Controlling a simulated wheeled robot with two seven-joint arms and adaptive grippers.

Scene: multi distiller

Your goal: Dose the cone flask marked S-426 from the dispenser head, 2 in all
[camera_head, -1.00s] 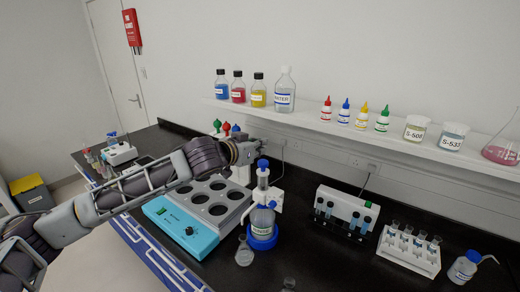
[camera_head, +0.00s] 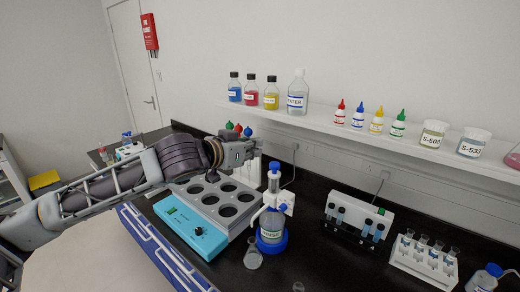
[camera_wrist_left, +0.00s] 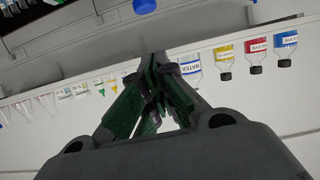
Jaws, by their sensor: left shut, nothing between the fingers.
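A small clear cone flask (camera_head: 253,257) stands on the black bench, beside the front left of the dispenser; I cannot read a mark on it. The dispenser is a bottle with a blue base (camera_head: 271,246) and a blue-topped dispenser head (camera_head: 274,178) with a white side part. My left gripper (camera_head: 249,152) is above the bench, behind and left of the dispenser head as pictured. In the left wrist view its dark green fingers (camera_wrist_left: 158,88) are together and empty. My right gripper is not in view.
A teal-fronted block with round wells (camera_head: 212,200) lies under and before my left arm. A white tube unit (camera_head: 357,217) and a vial rack (camera_head: 423,258) stand at right. A wall shelf (camera_head: 350,140) holds bottles and labelled beakers (camera_head: 433,133). Bench between dispenser and tube unit is mostly clear.

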